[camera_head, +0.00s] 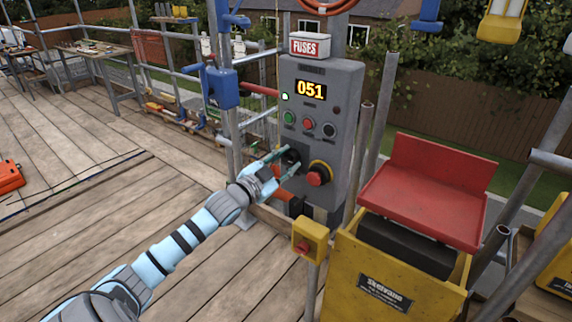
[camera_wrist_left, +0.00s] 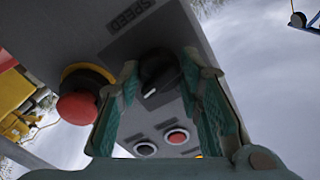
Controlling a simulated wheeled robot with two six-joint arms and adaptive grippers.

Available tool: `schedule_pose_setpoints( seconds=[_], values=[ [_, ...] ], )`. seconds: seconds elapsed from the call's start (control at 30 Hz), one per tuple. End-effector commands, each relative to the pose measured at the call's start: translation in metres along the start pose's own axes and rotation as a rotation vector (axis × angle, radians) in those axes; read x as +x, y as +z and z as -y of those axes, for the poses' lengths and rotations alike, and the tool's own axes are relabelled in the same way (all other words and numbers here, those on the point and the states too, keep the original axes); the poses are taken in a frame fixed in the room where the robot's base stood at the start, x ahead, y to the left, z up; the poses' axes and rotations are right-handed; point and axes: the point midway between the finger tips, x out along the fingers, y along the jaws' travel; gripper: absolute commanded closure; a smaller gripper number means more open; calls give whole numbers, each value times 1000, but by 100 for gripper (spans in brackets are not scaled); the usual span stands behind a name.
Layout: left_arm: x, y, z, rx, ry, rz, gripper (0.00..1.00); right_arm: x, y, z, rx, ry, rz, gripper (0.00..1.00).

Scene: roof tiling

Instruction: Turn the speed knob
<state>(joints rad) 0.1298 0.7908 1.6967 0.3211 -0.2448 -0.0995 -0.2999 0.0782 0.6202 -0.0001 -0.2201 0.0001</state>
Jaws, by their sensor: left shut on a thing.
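The black speed knob (camera_head: 292,157) is low on the front of the grey control box (camera_head: 345,80). In the left wrist view the knob (camera_wrist_left: 158,72) has a white pointer mark, and the label SPEED appears upside down above it. My left gripper (camera_head: 284,158) reaches the box from the lower left. Its two teal fingers (camera_wrist_left: 160,85) are on either side of the knob, shut on it. The fingers partly hide the knob in the head view. The display (camera_head: 311,90) reads 051. My right gripper is not in view.
A red mushroom button (camera_head: 319,174) on a yellow ring sits just right of the knob. Green, red and black buttons (camera_head: 308,124) are above it.

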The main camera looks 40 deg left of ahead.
Motion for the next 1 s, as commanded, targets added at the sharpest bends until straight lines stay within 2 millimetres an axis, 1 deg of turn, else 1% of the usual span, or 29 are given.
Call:
schedule_pose_setpoints(
  seconds=[0.2,0.4,0.93,0.97,1.0],
  values=[
    [0,1,0,132,0,2,95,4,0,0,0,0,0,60],
    [0,1,0,203,0,1,95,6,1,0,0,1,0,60],
    [0,0,0,230,0,1,95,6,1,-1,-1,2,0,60],
    [0,0,0,230,0,1,62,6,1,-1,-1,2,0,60],
    [0,0,0,230,0,1,56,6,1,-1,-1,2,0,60]
  ],
)
